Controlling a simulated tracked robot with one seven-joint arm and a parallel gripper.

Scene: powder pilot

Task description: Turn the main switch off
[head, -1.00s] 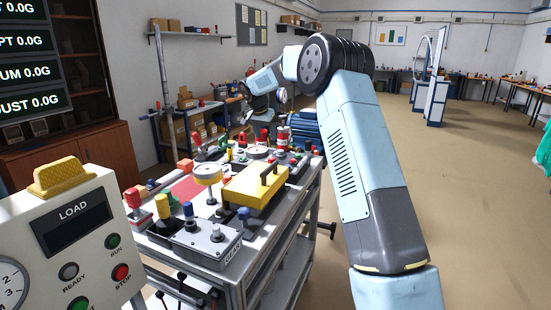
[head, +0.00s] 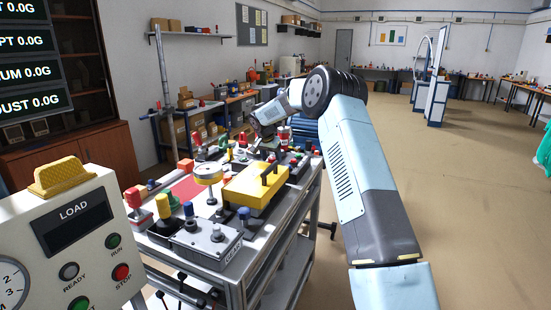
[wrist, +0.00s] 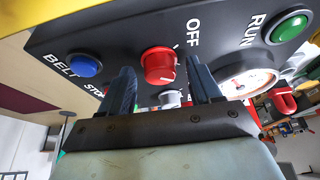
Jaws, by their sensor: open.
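In the wrist view, a red rotary knob (wrist: 158,65) with a white pointer line sits on a dark panel (wrist: 120,40), beside the printed word OFF. My gripper (wrist: 163,80) is open. Its two dark fingers stand left and right of the knob's near side, with gaps to it, and nothing is held. I cannot tell whether the fingertips reach level with the knob. In the head view my gripper (head: 277,138) is small, over the far part of the crowded bench, and the knob cannot be made out there.
On the panel are a blue button (wrist: 85,65) near the word BELT, a green RUN button (wrist: 288,26) and a round gauge (wrist: 248,82). In the head view, a yellow box with a handle (head: 252,193) and several coloured controls crowd the bench. Open floor lies right.

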